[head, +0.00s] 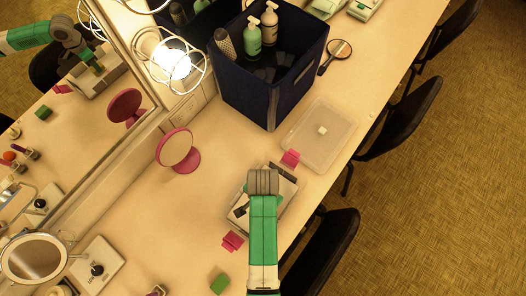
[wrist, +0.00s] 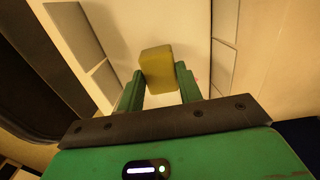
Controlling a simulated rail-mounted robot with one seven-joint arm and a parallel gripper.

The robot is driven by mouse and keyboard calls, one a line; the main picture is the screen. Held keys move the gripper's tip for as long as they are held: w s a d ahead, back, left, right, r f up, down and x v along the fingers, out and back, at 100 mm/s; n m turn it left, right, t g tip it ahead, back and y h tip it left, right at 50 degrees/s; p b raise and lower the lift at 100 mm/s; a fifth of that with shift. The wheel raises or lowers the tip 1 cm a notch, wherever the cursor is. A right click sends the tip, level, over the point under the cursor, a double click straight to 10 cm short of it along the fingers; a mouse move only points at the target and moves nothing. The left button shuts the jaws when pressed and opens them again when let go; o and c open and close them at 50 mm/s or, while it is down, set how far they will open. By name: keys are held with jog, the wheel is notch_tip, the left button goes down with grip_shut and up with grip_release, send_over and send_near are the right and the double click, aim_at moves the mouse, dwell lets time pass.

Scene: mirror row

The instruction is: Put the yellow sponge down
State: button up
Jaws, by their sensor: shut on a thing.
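The yellow sponge (wrist: 158,67) is held between the two green fingers of my gripper (wrist: 158,84) in the wrist view. A pale surface lies beyond it. In the head view my gripper (head: 263,183) is above a pale tray-like case (head: 238,216) with dark parts, near the counter's front edge. My arm hides the sponge there. A small yellow patch at the reflected gripper shows in the mirror (head: 98,68). I cannot tell how far the sponge is above the surface below.
Pink pieces (head: 290,158) (head: 232,240) stand at two ends of the case. A clear flat box (head: 318,138), a navy bin (head: 265,85) with bottles, a pink round mirror (head: 178,150) and a green block (head: 219,284) are around. Bare counter (head: 185,215) lies left. Black chairs (head: 400,118) line the front.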

jog(key=shift+f, duration=0.15)
jog(key=o, duration=1)
jog(key=shift+c, duration=0.2)
notch_tip(320, 180, up, 12)
